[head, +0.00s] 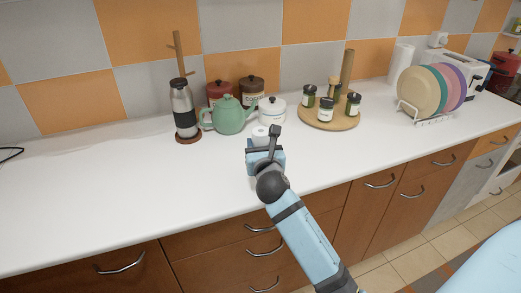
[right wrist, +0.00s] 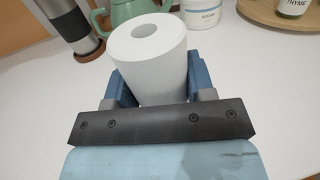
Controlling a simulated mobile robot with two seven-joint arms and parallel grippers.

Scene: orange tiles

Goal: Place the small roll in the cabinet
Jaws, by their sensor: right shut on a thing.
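The small roll (right wrist: 150,62) is a white paper cylinder with a hole in its top. In the right wrist view it stands between the two blue fingers of my right gripper (right wrist: 158,82), which are shut on it. In the head view the roll (head: 260,135) shows just past my right gripper (head: 265,150), over the white counter in front of the green teapot. I cannot tell whether the roll touches the counter. Brown drawers and cabinet doors (head: 350,220) with metal handles are below the counter, all looking shut. My left gripper is not in view.
The green teapot (head: 228,117), a flask (head: 184,110) and a white sugar canister (head: 272,109) stand close behind the roll. A round wooden board (head: 330,122) with several jars and a plate rack (head: 425,115) are to the right. The counter (head: 90,195) is clear at left.

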